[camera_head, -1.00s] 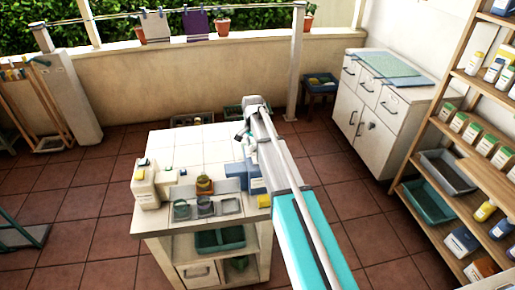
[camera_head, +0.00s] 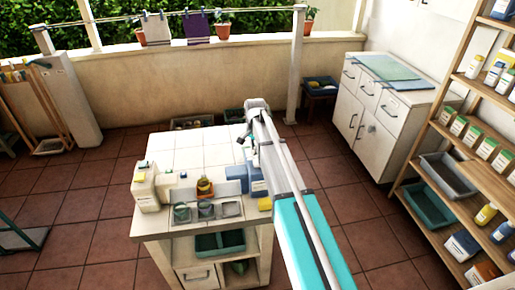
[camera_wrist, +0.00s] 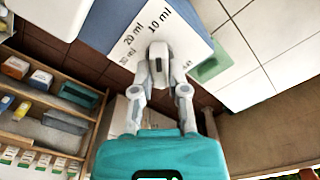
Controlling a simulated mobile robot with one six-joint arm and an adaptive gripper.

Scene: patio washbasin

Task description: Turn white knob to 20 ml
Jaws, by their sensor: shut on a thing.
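In the wrist view the white knob (camera_wrist: 160,52) stands on a white dial plate (camera_wrist: 112,22) printed with "10 ml", "20 ml" and, partly covered, what looks like "30 ml". My gripper (camera_wrist: 160,76) is shut on the knob, one finger on each side. Another label right of the knob is too small and covered to read. The knob's pointer direction cannot be told. In the head view my gripper (camera_head: 246,138) is over the right part of the tiled worktop, and my arm hides the knob.
The worktop (camera_head: 192,142) carries a white bottle (camera_head: 145,192), an orange-brown jar (camera_head: 204,187), several small tubs and a blue box (camera_head: 258,187). A white cabinet (camera_head: 372,130) and a wooden shelf (camera_head: 450,185) stand at right.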

